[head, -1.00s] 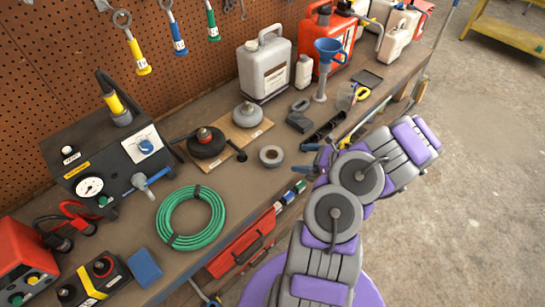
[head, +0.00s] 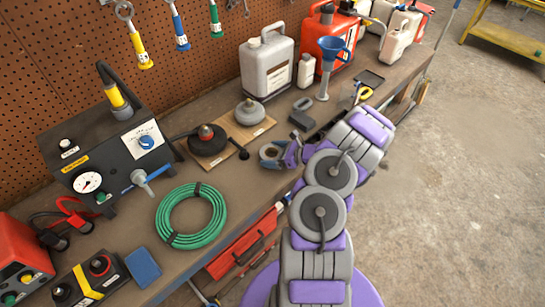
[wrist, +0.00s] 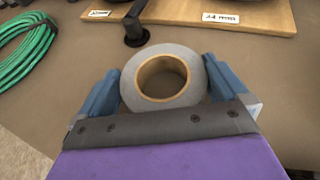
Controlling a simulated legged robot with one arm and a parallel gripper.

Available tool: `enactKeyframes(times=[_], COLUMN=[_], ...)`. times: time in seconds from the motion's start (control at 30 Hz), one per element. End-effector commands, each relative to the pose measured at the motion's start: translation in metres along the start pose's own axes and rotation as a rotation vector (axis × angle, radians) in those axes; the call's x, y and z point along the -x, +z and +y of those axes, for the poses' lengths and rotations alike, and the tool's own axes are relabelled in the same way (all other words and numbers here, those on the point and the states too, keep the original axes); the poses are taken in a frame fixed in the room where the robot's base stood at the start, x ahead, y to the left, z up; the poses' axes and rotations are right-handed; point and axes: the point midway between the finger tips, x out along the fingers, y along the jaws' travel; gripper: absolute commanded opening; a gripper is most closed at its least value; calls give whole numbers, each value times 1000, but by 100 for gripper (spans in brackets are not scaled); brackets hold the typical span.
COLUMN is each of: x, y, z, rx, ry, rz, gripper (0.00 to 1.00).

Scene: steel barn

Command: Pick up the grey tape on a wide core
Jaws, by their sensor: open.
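The grey tape on a wide core (head: 270,151) lies flat on the workbench near its front edge. In the wrist view the grey tape (wrist: 184,90) shows a tan core with an open centre. My gripper (wrist: 168,88) is open, with one blue finger on each side of the roll. The right finger looks very close to the tape, and I cannot tell whether it touches. In the head view my gripper (head: 284,152) is at the roll and partly hides its right side.
A wooden board (head: 250,130) with a black disc (head: 207,141) and a grey weight-like piece (head: 249,112) sits just behind the tape. A green hose coil (head: 191,216) lies to the left. A dark block (head: 300,120) and a blue funnel (head: 329,55) stand to the right.

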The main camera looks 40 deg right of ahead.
Motion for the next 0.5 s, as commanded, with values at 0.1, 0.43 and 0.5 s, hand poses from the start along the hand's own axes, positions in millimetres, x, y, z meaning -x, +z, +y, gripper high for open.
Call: enactKeyframes(times=[0.1, 0.43, 0.5], x=[-4, -4, -4], y=[-2, -1, 0], z=[-2, -1, 0], rx=[-2, 0, 1], ry=[-1, -3, -3], rz=[0, 3, 3], gripper=[100, 83, 76])
